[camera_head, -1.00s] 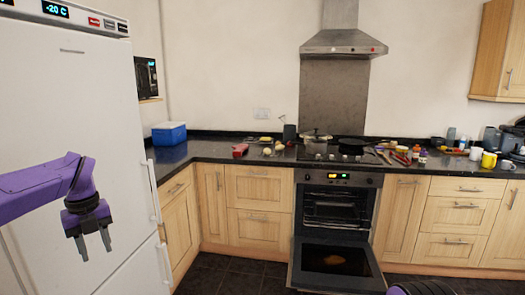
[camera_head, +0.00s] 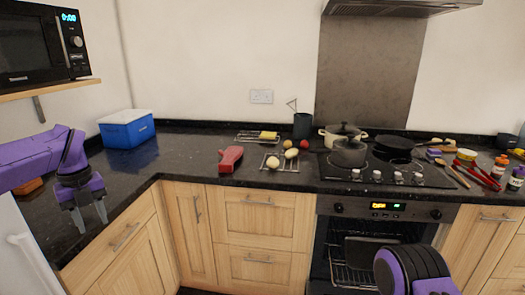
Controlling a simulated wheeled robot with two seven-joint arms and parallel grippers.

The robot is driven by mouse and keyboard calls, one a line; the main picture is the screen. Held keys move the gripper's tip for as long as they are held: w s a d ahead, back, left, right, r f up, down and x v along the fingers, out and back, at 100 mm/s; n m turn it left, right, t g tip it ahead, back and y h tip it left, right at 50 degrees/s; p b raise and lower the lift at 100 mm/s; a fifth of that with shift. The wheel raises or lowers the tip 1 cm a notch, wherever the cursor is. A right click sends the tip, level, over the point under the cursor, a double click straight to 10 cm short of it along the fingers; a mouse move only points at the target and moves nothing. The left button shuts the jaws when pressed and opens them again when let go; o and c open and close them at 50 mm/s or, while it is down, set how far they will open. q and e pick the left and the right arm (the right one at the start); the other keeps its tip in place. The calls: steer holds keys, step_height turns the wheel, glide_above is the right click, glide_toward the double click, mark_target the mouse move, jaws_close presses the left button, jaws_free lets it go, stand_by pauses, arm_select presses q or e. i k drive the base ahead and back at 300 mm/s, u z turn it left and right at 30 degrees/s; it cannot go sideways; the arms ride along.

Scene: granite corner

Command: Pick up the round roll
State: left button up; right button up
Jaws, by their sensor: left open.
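Pale, bread-like pieces lie on a wire rack (camera_head: 289,168) on the dark counter left of the hob. A round one (camera_head: 272,162) sits at the left front of the rack, and a longer-looking one (camera_head: 292,154) lies behind it to the right. The round one looks like the round roll, but it is small in the picture. My left gripper (camera_head: 90,222) is open and empty, pointing down at the far left, well apart from the rack. Only a rounded purple and black part of my right arm shows at the bottom right; its jaws are out of view.
A red object (camera_head: 231,158) lies left of the rack. A second rack with a yellow block (camera_head: 268,135), a dark cup (camera_head: 302,125) and pots (camera_head: 348,151) stand behind and right. A blue box (camera_head: 127,129) stands at the left corner. The counter between box and red object is clear.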

mark_target(273, 162)
steer(key=u, duration=0.15)
steer(key=i, duration=1.4)
steer(key=z, duration=1.65)
